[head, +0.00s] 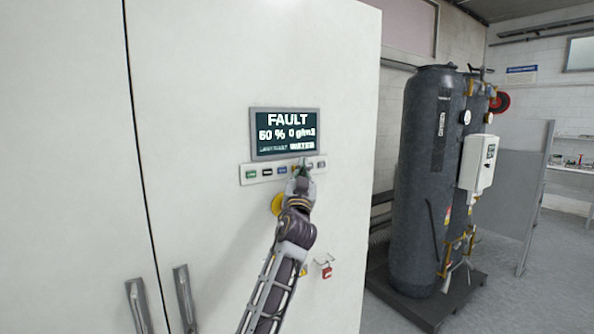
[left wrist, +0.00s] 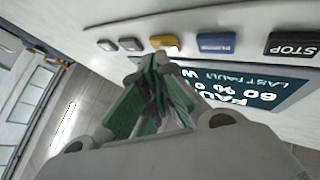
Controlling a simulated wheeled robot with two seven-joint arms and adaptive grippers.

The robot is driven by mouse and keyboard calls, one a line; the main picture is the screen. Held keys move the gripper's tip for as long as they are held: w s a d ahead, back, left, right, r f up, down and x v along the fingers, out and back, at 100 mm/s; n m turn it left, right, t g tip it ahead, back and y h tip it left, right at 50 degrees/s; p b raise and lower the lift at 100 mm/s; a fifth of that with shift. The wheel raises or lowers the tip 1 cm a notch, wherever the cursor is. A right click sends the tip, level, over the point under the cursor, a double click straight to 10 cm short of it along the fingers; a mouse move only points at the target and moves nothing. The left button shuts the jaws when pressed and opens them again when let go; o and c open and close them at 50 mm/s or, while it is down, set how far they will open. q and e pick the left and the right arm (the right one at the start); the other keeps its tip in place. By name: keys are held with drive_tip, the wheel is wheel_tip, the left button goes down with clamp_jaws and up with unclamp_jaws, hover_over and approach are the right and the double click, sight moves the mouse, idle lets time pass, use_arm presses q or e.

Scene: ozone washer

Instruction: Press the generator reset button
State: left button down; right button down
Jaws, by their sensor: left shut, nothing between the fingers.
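A display (head: 285,133) on the white cabinet reads FAULT. A button strip (head: 257,175) runs below it, with green, black, blue, yellow and grey buttons. In the left wrist view the strip appears upside down, with a black STOP button (left wrist: 294,45), a blue button (left wrist: 217,43), a yellow button (left wrist: 164,43) and two grey buttons (left wrist: 131,44). I cannot read which one is labelled reset. My left gripper (head: 304,165) is shut and empty, its tips at the right part of the strip, near the yellow and first grey buttons. Contact cannot be told. My right gripper is out of view.
A yellow round part (head: 277,204) on the cabinet is partly hidden behind my left gripper. A red padlock (head: 326,271) hangs lower right. Cabinet door handles (head: 184,297) stand out lower left.

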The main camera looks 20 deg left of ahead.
use_arm(q)
drive_tip(key=shift+w+a, duration=0.1)
drive_tip(key=shift+a, duration=0.05)
idle(0.6)
drive_tip(key=shift+w+a, duration=0.1)
drive_tip(key=shift+a, duration=0.05)
idle(0.4)
idle(0.4)
drive_tip(key=shift+s+d+b, duration=0.4)
drive_tip(key=shift+s+d, duration=0.05)
drive_tip(key=shift+d, duration=0.15)
idle(0.4)
